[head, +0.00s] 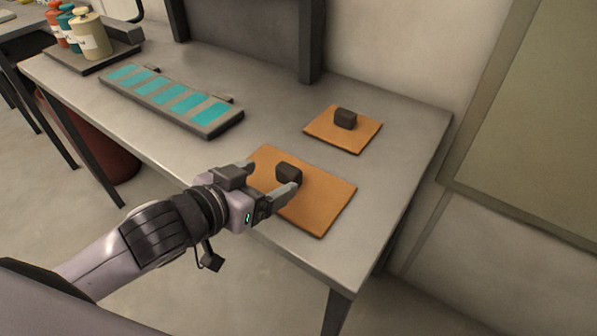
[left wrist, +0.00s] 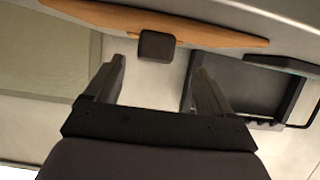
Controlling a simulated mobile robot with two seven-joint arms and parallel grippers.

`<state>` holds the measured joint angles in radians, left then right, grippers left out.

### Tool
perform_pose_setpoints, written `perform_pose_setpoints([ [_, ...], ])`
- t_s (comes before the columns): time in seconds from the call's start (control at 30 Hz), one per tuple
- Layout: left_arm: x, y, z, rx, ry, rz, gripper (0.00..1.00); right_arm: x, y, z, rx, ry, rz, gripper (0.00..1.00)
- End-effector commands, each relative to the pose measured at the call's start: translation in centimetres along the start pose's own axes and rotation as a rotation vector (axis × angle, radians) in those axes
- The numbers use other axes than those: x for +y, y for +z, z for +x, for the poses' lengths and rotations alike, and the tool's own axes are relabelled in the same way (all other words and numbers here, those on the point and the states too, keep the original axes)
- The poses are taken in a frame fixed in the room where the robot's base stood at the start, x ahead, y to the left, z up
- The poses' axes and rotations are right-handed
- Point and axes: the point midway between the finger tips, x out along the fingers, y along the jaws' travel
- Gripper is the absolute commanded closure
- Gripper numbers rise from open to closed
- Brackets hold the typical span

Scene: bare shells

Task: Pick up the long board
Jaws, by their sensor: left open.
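The longer orange board (head: 323,202) lies flat on the grey table near its front right corner, with a dark block-shaped knob (head: 288,173) on top. My left gripper (head: 273,178) is open at this knob, its fingers toward either side of it, and hides part of the board's left side. In the left wrist view the knob (left wrist: 157,46) sits between and just beyond the open fingertips (left wrist: 159,66), with no contact visible. The board (left wrist: 215,37) shows there as a thin edge-on strip. My right gripper is not in view.
A smaller orange board (head: 325,133) with a similar knob lies behind. A grey panel with teal rectangles (head: 172,98) lies to the left. Several bottles (head: 90,38) stand on a dark tray at the far left. Bare table top (head: 400,135) shows at right. A post (head: 311,40) rises behind.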

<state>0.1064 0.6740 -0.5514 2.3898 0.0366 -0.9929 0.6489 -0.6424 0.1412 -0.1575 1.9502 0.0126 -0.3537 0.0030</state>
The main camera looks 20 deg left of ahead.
Motion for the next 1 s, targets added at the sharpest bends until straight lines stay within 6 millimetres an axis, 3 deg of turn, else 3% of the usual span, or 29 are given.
perform_pose_setpoints([
  [0.6,0.6,0.0,6.2,0.001,-0.001,0.000,0.17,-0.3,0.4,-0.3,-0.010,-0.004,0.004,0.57],
  [0.97,0.7,0.1,7.0,0.000,0.000,0.000,0.17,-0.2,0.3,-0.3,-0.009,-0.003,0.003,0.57],
  [1.0,0.7,0.1,7.0,0.000,0.000,0.000,0.30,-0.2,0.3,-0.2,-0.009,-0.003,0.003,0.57],
])
